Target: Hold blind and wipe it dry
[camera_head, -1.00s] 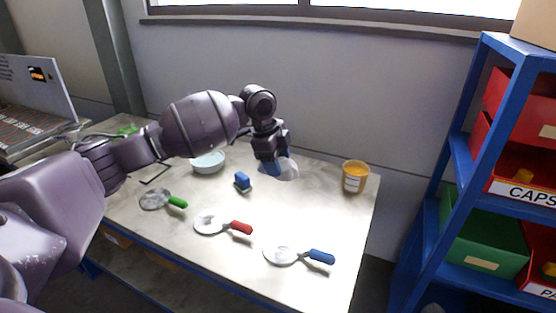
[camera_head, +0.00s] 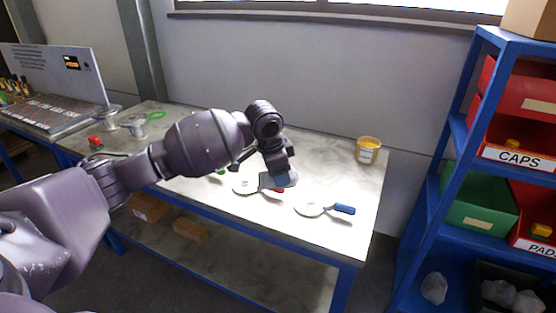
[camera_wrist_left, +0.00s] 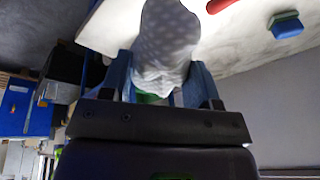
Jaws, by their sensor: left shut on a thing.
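My left gripper (camera_head: 282,179) is shut on a pale grey dotted cloth (camera_wrist_left: 166,45), which hangs out between the blue fingers in the left wrist view. In the head view it is above the table near the red-handled blind (camera_head: 243,187), partly covering its red handle (camera_head: 278,190). The blue-handled blind (camera_head: 310,210) lies flat to the right, apart from the gripper. A bit of green handle (camera_head: 220,172) shows below my arm; the rest is hidden. The wrist view also shows part of a red handle (camera_wrist_left: 219,4). My right gripper is not in view.
A blue and green sponge (camera_wrist_left: 286,25) lies on the table (camera_head: 335,160). A tub with yellow contents (camera_head: 367,152) stands at the back right. Flanged vessels (camera_head: 134,126) stand at the left end. A blue shelf with bins (camera_head: 476,211) is on the right.

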